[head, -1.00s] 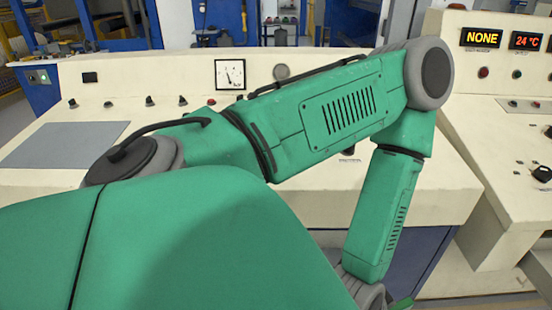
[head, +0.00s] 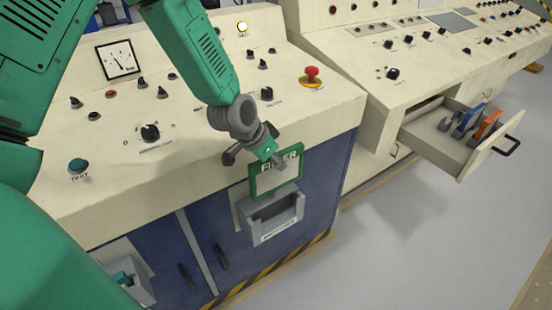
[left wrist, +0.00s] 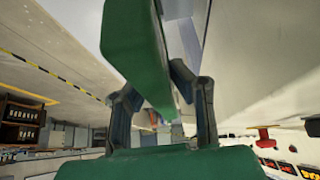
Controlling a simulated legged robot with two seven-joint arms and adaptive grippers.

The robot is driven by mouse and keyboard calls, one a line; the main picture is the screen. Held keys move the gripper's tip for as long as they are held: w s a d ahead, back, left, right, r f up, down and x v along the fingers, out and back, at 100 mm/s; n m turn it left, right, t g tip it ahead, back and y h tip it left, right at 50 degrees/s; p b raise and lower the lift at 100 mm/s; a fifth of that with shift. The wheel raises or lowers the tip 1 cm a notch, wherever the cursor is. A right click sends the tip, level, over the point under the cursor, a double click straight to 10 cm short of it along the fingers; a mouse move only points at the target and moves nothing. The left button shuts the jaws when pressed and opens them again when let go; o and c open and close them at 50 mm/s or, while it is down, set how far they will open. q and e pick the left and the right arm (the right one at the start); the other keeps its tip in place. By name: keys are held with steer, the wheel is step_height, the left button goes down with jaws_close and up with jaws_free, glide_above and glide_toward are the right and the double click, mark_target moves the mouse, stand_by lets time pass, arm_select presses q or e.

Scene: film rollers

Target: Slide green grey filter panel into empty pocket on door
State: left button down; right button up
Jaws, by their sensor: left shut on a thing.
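The filter panel (head: 289,173) is a flat plate with a green frame and a grey face, lettered at its top edge. My left gripper (head: 264,152) is shut on its top edge and holds it roughly upright, in front of the blue door (head: 320,185). The grey pocket (head: 272,228), an open-topped holder with a white label, is on the door directly below the panel. The panel's lower edge is at or just above the pocket's mouth; I cannot tell if it is inside. In the left wrist view the panel's green edge (left wrist: 135,55) lies between the fingers. My right gripper is not in view.
The cream console (head: 190,140) with knobs and a red emergency button (head: 312,73) overhangs the door. An open drawer (head: 455,140) with blue and orange items juts out at right. Another grey holder (head: 135,285) shows at lower left. The floor at right is clear.

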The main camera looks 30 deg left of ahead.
mark_target(275, 188)
arm_select(q)
steer(key=shift+a+f+b, duration=0.15)
steer(key=shift+f+b, duration=0.6)
steer(key=shift+f, duration=0.1)
steer(key=shift+a+f+b, duration=0.15)
steer(key=shift+f+b, duration=0.55)
steer(key=shift+f, duration=0.1)
steer(key=f+b, duration=0.3)
steer(key=shift+d+f, duration=0.1)
steer(key=shift+d, duration=0.1)
step_height(275, 188, down, 4)
steer(key=b, duration=0.4)
steer(key=shift+a, duration=0.1)
steer(key=shift+f+b, duration=0.75)
steer(key=shift+f, duration=1)
steer(key=shift+f+b, duration=0.4)
steer(key=shift+f, duration=0.25)
steer(key=shift+s+f, duration=0.2)
steer(key=shift+f, duration=0.05)
steer(key=c, duration=1.3)
jaws_free()
steer(key=shift+f, duration=0.1)
steer(key=shift+c, duration=0.2)
steer(key=shift+w+f, duration=0.1)
steer(key=shift+f, duration=0.05)
